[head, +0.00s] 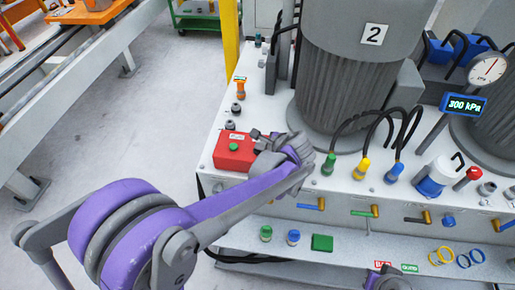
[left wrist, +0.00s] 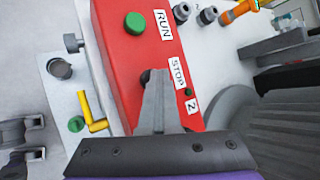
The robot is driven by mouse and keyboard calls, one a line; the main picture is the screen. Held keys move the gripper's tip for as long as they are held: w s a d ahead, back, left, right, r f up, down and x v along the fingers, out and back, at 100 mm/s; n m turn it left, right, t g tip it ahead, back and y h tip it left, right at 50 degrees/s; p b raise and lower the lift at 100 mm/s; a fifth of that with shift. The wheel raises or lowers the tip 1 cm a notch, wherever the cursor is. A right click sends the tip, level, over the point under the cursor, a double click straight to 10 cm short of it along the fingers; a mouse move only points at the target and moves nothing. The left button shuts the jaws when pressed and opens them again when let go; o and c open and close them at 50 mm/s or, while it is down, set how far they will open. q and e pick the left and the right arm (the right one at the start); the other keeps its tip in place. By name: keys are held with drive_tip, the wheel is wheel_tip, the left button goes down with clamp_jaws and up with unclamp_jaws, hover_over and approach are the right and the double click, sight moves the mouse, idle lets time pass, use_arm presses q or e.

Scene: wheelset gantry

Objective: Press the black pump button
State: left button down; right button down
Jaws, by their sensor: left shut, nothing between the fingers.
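The red control box (head: 233,160) sits on the left front of the white bench top. It has a green button (head: 233,147) in the head view. In the left wrist view the red box (left wrist: 115,70) shows a green button (left wrist: 135,23) beside a RUN label and a STOP label (left wrist: 178,72) further along. A dark round edge, probably the black button (left wrist: 145,76), peeks out at my fingertips and is mostly hidden. My left gripper (head: 262,141) is shut and empty, its tips over the box's right part. The wrist view shows its fingers (left wrist: 156,85) too; contact is unclear.
A large grey pump marked 2 (head: 340,85) stands close behind the box. Coloured hose fittings (head: 362,167), a gauge (head: 487,70) and a blue 300 kPa display (head: 463,105) stand to the right. A yellow post (head: 230,40) rises behind. Open floor lies left.

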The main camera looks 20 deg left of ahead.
use_arm(q)
drive_tip(key=shift+r+p, duration=0.4)
drive_tip(key=shift+r, duration=0.35)
use_arm(e)
drive_tip(key=shift+w+r, duration=0.2)
drive_tip(key=shift+r, duration=0.3)
use_arm(q)
drive_tip(key=shift+r, duration=0.15)
use_arm(e)
drive_tip(key=shift+r, duration=0.1)
